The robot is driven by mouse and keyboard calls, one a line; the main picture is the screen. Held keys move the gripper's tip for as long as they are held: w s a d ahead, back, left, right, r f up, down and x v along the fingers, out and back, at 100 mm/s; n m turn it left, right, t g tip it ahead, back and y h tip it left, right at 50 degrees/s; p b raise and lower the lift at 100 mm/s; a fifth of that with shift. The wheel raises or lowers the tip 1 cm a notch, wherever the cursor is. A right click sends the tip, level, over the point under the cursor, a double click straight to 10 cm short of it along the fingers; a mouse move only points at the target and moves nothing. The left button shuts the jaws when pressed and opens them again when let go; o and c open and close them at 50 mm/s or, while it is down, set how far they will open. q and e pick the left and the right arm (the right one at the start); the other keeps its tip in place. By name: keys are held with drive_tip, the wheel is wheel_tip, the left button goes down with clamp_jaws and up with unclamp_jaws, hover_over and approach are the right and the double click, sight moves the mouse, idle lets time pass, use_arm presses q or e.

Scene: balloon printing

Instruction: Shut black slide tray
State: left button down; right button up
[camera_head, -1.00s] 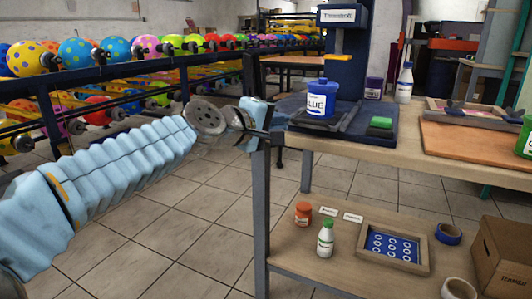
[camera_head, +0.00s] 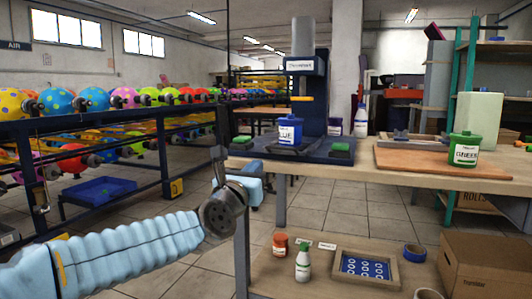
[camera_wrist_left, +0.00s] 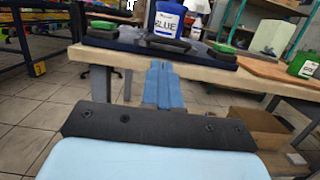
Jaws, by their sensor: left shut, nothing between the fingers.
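The black slide tray (camera_head: 298,149) lies on the dark base of the printing machine, under and in front of the blue ink pot (camera_head: 290,131). The pot hides part of it. In the left wrist view, a dark edge of the tray (camera_wrist_left: 166,45) shows below the blue pot (camera_wrist_left: 166,20). My left gripper (camera_head: 257,168) is at the table's left front corner, left of and below the tray and apart from it. Its light blue fingers (camera_wrist_left: 163,72) are shut and empty, pointing at the table edge in the wrist view. My right gripper is not in view.
The wooden table (camera_head: 400,178) has a green block (camera_head: 341,147) by the machine and a green pot (camera_head: 464,148) on a board. A lower shelf holds bottles and a framed plate (camera_head: 365,266). A balloon rack (camera_head: 100,130) stands at left; floor between is clear.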

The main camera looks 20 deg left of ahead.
sight(272, 148)
use_arm(q)
drive_tip(key=w, duration=0.3)
drive_tip(key=w+r+p, duration=0.1)
drive_tip(key=w, duration=0.2)
drive_tip(key=w+p, duration=0.1)
drive_tip(key=w, duration=0.2)
drive_tip(key=shift+w+d+r, duration=0.1)
drive_tip(key=shift+w+r, duration=0.25)
drive_tip(key=shift+r, duration=0.05)
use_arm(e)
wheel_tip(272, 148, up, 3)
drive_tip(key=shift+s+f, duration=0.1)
use_arm(q)
drive_tip(key=shift+w, duration=0.1)
